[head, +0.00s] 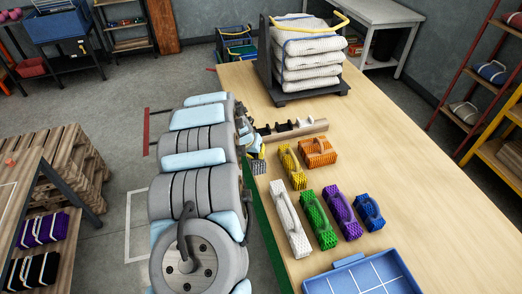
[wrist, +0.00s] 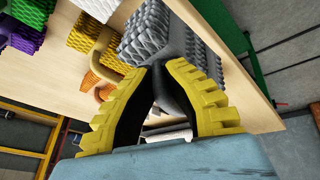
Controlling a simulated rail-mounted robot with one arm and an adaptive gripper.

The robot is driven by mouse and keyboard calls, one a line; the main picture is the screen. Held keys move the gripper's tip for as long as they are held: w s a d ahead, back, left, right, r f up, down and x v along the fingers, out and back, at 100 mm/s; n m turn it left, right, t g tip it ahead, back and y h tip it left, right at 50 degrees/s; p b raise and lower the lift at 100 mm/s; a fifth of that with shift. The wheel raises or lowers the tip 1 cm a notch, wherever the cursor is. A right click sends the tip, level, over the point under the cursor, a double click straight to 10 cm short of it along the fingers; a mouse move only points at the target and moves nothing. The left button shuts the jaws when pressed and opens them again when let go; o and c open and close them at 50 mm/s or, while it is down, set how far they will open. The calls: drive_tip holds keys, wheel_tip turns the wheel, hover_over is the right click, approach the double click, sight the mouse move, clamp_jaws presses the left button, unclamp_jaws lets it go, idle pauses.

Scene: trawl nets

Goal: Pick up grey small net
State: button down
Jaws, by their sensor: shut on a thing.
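The grey small net (wrist: 165,38) is a knobbly bundle with a smooth grey handle, seen at the top middle in the wrist view. My gripper (wrist: 159,74), with yellow ribbed outer fingers and black inner pads, is shut around the grey handle. In the head view a small part of the grey net (head: 258,168) shows at the table's left edge, beneath my gripper (head: 254,147). My arm hides most of the rest there. Whether the net touches the table is hard to tell.
On the table (head: 410,150) lie yellow (head: 289,167), orange (head: 317,154), white (head: 289,219), green (head: 317,221), purple (head: 342,213) and blue (head: 368,213) nets. A blue tray (head: 360,280) is in front. Stacked white bundles (head: 306,65) stand behind. The table's right side is clear.

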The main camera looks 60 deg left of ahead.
drive_tip(key=shift+s+d+r+p, duration=0.25)
drive_tip(key=shift+s+r+p, duration=0.15)
drive_tip(key=shift+s+p, duration=0.3)
drive_tip(key=shift+s+d+r+p, duration=0.2)
drive_tip(key=shift+s+r+p, duration=0.25)
drive_tip(key=shift+p, duration=0.4)
drive_tip(key=shift+s+d+r+p, duration=0.25)
drive_tip(key=shift+s+r+p, duration=0.1)
drive_tip(key=shift+s+p, duration=0.4)
drive_tip(key=shift+s+d+r+p, duration=0.15)
drive_tip(key=shift+s+p, duration=0.35)
drive_tip(key=shift+p, duration=0.1)
drive_tip(key=shift+s+d+r+p, duration=0.15)
drive_tip(key=shift+s+p, duration=0.4)
drive_tip(key=shift+p, duration=0.05)
drive_tip(key=shift+s+d+r+p, duration=0.15)
drive_tip(key=shift+s+p, duration=0.35)
drive_tip(key=shift+p, duration=0.1)
